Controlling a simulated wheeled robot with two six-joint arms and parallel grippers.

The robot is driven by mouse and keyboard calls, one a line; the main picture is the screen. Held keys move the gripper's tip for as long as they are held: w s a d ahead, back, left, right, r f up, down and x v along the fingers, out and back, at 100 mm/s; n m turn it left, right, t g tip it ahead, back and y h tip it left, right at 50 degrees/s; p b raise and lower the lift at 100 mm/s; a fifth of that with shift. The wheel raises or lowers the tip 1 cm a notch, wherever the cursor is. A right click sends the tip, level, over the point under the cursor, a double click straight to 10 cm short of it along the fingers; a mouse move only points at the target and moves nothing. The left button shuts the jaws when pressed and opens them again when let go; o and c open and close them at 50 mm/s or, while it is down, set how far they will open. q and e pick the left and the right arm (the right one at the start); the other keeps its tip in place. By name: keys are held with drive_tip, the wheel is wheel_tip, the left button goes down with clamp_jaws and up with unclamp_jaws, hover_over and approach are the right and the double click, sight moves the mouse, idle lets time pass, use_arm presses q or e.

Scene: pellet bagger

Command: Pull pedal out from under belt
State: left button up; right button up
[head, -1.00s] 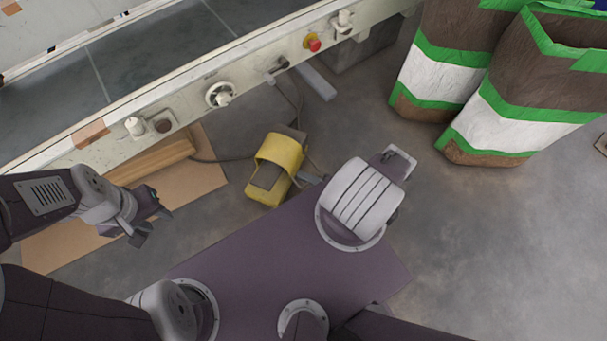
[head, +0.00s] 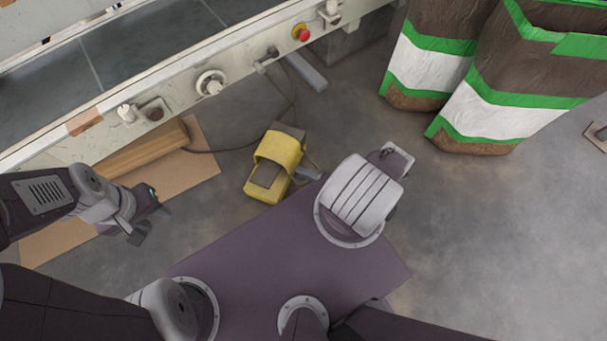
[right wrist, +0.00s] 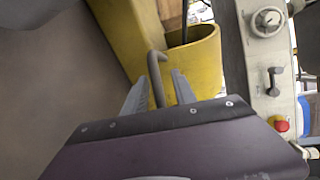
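The yellow foot pedal (head: 273,166) lies on the floor clear of the conveyor's front edge, with its dark cable running back toward the belt (head: 140,65). In the right wrist view its yellow housing (right wrist: 195,58) fills the upper middle, with a grey bent bar (right wrist: 154,66) in front. My right gripper (head: 306,175) is at the pedal's near right side. In the right wrist view its two grey fingers (right wrist: 158,92) stand on either side of the bar and appear shut on it. My left gripper (head: 148,219) hangs empty above the cardboard, its fingers looking apart.
A cardboard sheet (head: 190,178) and a wooden piece (head: 148,150) lie at left. The conveyor's front panel has a red button (head: 301,33) and knobs. Two filled bags (head: 430,60) stand at back right.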

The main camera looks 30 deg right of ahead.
drive_tip(key=p+v, duration=0.2)
drive_tip(key=v, duration=0.6)
drive_tip(key=shift+d, duration=0.1)
drive_tip(key=shift+s+d+r, duration=0.1)
drive_tip(key=shift+s+d, duration=0.05)
drive_tip(key=shift+s, duration=0.3)
